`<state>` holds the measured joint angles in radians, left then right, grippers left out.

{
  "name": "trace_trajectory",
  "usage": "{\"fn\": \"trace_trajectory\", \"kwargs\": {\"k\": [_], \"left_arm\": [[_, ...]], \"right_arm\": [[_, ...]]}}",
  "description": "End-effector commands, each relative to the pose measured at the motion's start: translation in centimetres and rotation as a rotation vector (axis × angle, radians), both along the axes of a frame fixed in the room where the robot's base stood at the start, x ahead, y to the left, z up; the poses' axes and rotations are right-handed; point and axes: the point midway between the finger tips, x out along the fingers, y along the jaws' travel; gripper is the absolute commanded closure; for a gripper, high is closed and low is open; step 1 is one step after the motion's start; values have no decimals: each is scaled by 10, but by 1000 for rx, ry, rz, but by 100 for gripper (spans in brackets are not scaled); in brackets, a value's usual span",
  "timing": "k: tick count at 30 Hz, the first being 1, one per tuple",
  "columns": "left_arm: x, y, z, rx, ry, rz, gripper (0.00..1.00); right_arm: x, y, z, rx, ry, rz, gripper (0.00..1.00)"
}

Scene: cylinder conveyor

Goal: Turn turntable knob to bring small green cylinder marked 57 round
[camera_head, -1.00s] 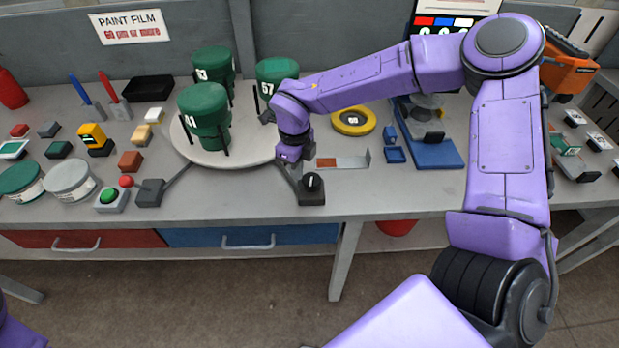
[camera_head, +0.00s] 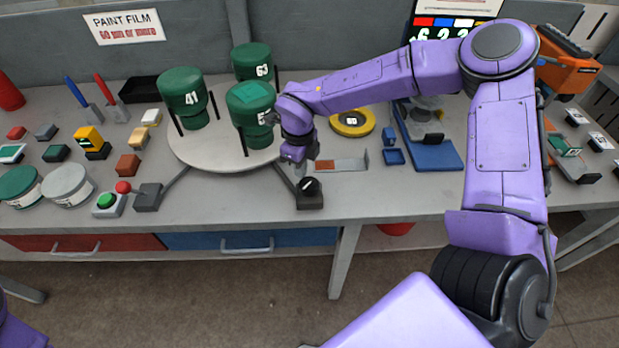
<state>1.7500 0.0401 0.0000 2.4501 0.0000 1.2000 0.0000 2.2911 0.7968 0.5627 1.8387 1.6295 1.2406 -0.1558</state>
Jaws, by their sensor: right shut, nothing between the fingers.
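The round grey turntable (camera_head: 205,154) carries green cylinders in black posts. The cylinder marked 57 (camera_head: 249,100) is at the front right; only its 5 shows, with my right arm beside it. The cylinder marked 41 (camera_head: 182,97) is at the left and the one marked 63 (camera_head: 252,62) at the back right. The black knob (camera_head: 309,186) sits on a dark box in front of the turntable, its white mark slanted. My right gripper (camera_head: 292,158) is shut and empty, pointing down just behind and left of the knob; I cannot tell contact. My left gripper is out of view.
A green button (camera_head: 106,200) and a red-topped lever box (camera_head: 148,195) stand at the front left. Paint tins (camera_head: 68,184) are further left. The front edge strip is mostly clear.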

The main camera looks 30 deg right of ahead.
Motion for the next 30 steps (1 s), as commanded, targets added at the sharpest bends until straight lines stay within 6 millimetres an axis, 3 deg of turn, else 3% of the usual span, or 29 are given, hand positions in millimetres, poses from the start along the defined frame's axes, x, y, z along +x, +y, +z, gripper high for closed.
{"fn": "trace_trajectory", "kwargs": {"k": [8,21,30], "left_arm": [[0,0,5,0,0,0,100],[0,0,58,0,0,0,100],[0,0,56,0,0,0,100]], "right_arm": [[6,1,1,2,6,1,100],[7,1,61,2,3,0,100],[7,1,60,2,3,0,100]]}}
